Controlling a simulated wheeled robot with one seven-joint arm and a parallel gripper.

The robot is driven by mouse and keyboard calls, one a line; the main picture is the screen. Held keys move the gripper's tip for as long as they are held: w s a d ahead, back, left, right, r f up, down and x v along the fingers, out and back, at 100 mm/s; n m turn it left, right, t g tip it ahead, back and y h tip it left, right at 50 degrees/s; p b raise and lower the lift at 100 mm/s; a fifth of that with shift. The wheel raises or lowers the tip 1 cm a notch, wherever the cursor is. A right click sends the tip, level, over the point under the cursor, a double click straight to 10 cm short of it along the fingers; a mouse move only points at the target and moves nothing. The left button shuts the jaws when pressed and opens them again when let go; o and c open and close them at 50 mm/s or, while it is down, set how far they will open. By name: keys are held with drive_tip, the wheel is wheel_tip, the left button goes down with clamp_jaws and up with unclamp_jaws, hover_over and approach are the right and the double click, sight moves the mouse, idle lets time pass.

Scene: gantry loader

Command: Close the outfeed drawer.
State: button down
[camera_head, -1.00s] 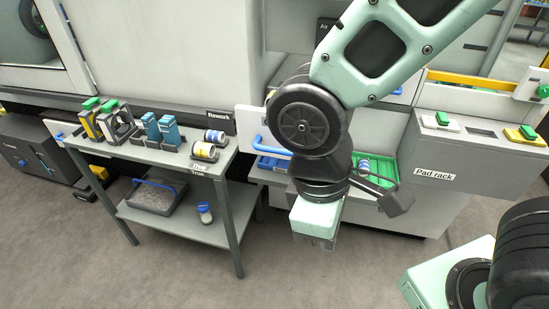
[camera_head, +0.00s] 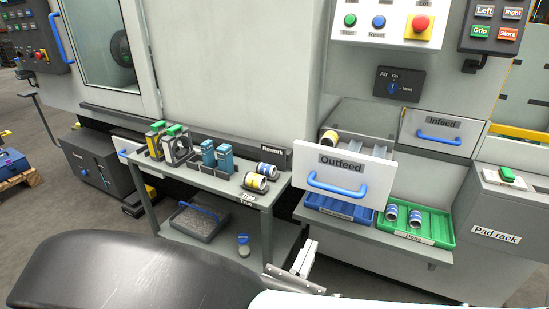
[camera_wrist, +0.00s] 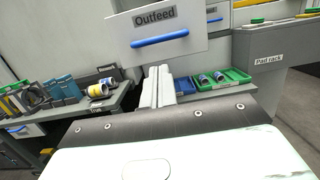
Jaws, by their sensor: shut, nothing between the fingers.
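The outfeed drawer (camera_head: 342,172) is pulled out from the machine. Its white front carries the label Outfeed and a blue bar handle (camera_head: 337,189). A ring-shaped part (camera_head: 329,141) shows inside it behind the front. In the wrist view the drawer front (camera_wrist: 188,28) and its handle (camera_wrist: 167,40) stand ahead of and above my fingers. My gripper (camera_head: 306,246) is shut and empty, below and in front of the drawer, apart from it. In the wrist view the fingers (camera_wrist: 157,80) point up toward the drawer's lower edge.
The shut infeed drawer (camera_head: 440,131) is to the right. Under the outfeed drawer, a blue tray (camera_head: 333,206) and a green tray (camera_head: 440,232) with ring parts sit on a shelf. The rework table (camera_head: 228,187) with several parts stands left. The pad rack (camera_head: 510,214) is at right.

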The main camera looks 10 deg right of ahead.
sight(333, 191)
drive_tip(key=p+x, duration=0.2)
drive_tip(key=x, duration=1.1)
drive_tip(key=shift+w+d+r, duration=0.15)
drive_tip(key=shift+w, duration=0.25)
